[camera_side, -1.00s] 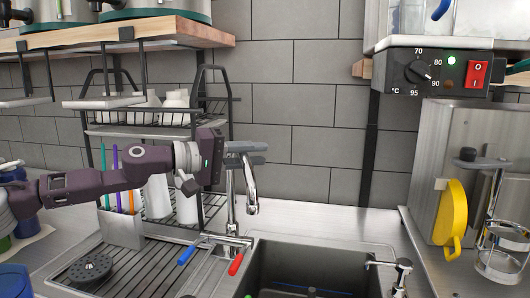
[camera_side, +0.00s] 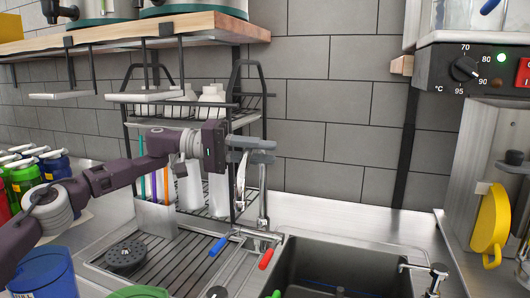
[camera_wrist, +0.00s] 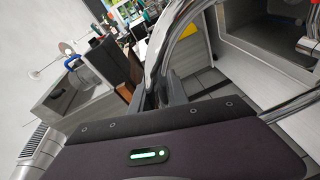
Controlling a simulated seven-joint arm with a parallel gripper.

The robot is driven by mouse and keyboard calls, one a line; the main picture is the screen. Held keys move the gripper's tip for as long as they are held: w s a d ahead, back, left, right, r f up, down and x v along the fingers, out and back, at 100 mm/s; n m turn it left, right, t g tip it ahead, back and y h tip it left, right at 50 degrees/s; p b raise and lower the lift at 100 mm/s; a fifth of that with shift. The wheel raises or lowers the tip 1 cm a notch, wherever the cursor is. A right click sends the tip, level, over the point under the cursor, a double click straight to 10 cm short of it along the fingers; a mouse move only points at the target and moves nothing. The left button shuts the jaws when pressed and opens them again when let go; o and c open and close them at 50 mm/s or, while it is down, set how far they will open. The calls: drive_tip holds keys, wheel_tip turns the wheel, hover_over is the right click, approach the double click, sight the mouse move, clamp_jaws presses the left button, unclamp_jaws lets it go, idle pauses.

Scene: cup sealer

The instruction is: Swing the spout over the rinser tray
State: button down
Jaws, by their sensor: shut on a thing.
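The chrome tap's spout (camera_side: 240,178) hangs down to the left of its upright column (camera_side: 263,203) in the side view. My gripper (camera_side: 253,151) is shut on the upper part of the spout, which partly hides it. In the wrist view the curved chrome tube (camera_wrist: 160,45) passes between my fingers (camera_wrist: 163,92). The ribbed rinser tray (camera_side: 186,268) lies left of the sink, with a round dark rinser disc (camera_side: 125,255) on it. The spout tip is above the area near the tray's back right; its exact overlap cannot be told.
Blue (camera_side: 219,246) and red (camera_side: 266,258) tap handles stick out at the tap base. The sink (camera_side: 345,270) is to the right. A black wire rack (camera_side: 195,120) with white bottles stands close behind my arm.

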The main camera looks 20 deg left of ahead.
drive_tip(key=c, duration=1.3)
unclamp_jaws()
drive_tip(key=v, duration=0.7)
drive_tip(key=shift+c, duration=0.3)
